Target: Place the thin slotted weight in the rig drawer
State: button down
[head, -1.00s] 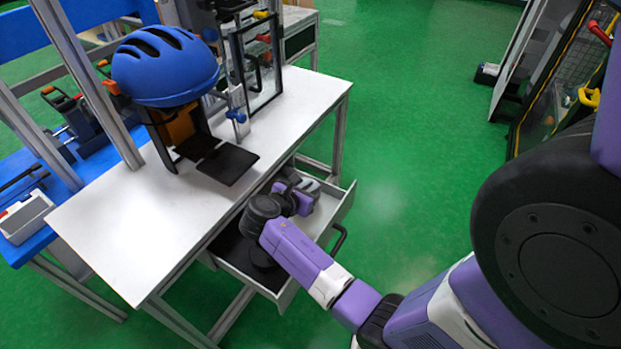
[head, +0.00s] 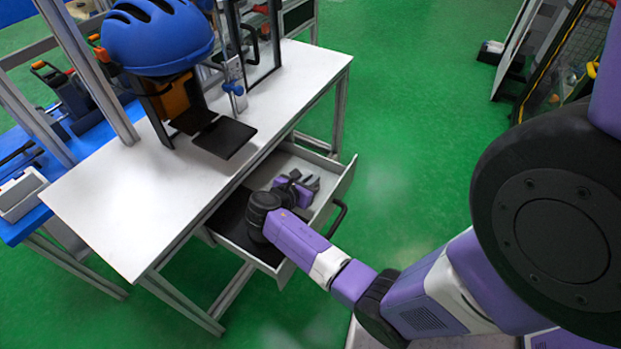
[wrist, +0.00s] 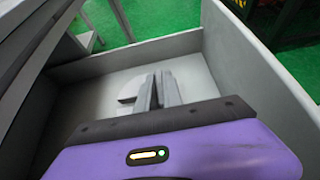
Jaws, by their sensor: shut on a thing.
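The rig drawer (head: 333,186) is pulled out from under the white table, and its grey walls (wrist: 240,60) fill much of the wrist view. My gripper (head: 308,183) is inside the drawer, toward its right end. In the wrist view my gripper (wrist: 157,90) is shut on the thin slotted weight (wrist: 127,88), a pale grey disc partly hidden behind the fingers. The disc is low over the drawer floor. I cannot tell whether it touches the floor. The weight is hard to make out in the head view.
The white table (head: 110,215) stands above the drawer and carries a blue helmet (head: 158,38) on a stand with a black plate (head: 224,138). The drawer's black handle (head: 337,218) sticks out in front. Part of the drawer floor is dark. Green floor to the right is clear.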

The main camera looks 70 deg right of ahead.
jog(key=shift+r, duration=0.15)
jog(key=c, duration=1.9)
grip_release()
jog(key=shift+f, duration=0.2)
jog(key=o, duration=0.4)
jog(key=p+v, duration=0.2)
jog(key=v, duration=1)
